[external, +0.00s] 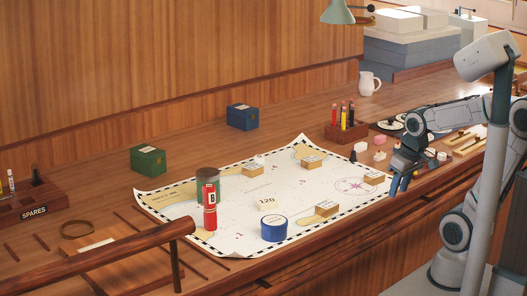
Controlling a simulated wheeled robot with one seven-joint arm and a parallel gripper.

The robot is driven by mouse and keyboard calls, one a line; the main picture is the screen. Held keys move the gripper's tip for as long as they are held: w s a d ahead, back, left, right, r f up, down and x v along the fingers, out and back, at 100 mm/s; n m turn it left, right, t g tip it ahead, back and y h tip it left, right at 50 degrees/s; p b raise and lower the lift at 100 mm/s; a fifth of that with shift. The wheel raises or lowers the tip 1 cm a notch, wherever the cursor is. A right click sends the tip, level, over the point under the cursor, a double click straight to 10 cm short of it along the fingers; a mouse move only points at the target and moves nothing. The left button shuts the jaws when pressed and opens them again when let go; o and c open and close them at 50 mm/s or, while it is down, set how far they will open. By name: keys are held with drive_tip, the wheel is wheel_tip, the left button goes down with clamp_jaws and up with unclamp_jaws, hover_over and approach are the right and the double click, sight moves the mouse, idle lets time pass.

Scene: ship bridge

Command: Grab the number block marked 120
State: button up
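The number block marked 120 (266,202) is a small cream piece lying on the white chart (240,231), near its middle. Its number faces the camera. My gripper (399,186) points down beside the chart's right corner, well to the right of the block and apart from it. I see nothing clearly held in it. Its fingers are too small to tell whether they are open or shut.
A blue round tin (274,228) stands just in front of the block. A red cylinder (210,216) and a green can (207,177) stand to its left. Several small tan blocks lie on the chart. A wooden rail (110,250) crosses the front left.

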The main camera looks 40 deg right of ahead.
drive_tip(key=o, duration=0.6)
drive_tip(key=shift+c, duration=0.2)
